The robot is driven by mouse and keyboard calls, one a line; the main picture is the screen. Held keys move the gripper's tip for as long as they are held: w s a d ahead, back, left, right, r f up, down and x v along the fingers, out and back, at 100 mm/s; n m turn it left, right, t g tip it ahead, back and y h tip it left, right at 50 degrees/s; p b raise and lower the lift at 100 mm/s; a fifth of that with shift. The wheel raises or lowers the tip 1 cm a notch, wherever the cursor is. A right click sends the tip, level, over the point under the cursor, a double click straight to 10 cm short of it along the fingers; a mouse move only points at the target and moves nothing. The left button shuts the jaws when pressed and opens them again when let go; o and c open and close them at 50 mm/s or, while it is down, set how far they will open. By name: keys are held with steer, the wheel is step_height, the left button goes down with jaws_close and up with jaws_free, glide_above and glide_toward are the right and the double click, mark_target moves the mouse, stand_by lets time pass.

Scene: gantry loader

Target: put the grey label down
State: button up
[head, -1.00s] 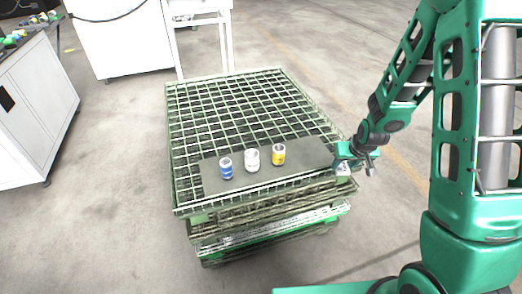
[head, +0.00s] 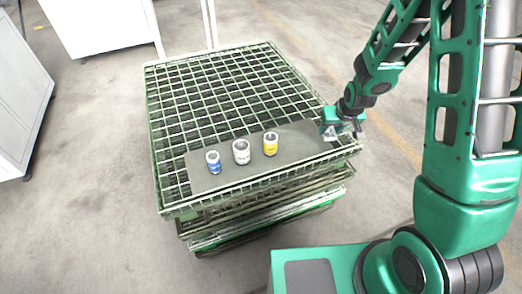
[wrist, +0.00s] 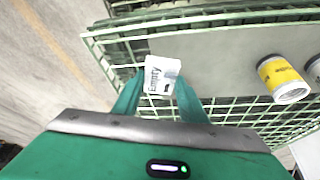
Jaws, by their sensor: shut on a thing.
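The grey label (wrist: 161,74) is a small pale tag with the word "Empty" on it. In the wrist view my gripper (wrist: 158,88) is shut on it, with one green finger on each side. The label is over the mesh pallet's edge, beside the end of the grey mat (wrist: 215,60). In the head view my gripper (head: 333,130) is at the right end of that mat, near the pallet's right edge. The label is too small there to make out clearly. I cannot tell whether it touches anything below.
A blue can (head: 214,163), a white can (head: 241,152) and a yellow can (head: 270,144) stand in a row on the mat. The green mesh pallet (head: 215,90) lies on a stack of similar ones. Its far part is clear. White cabinets (head: 95,25) stand behind.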

steer(key=w+a+r+n+y, duration=0.1)
steer(key=w+a+r+n, duration=0.15)
steer(key=a, duration=0.55)
steer(key=w+a+r+n, duration=0.1)
steer(key=a+r, duration=0.2)
steer(key=a, duration=0.5)
glide_above(308, 134)
steer(key=s, duration=0.2)
steer(key=f, duration=0.6)
steer(key=shift+w+d+f, duration=0.2)
steer(key=shift+d+f, duration=0.05)
steer(key=shift+f, duration=2.05)
steer(key=o, duration=1)
steer(key=shift+f, duration=0.1)
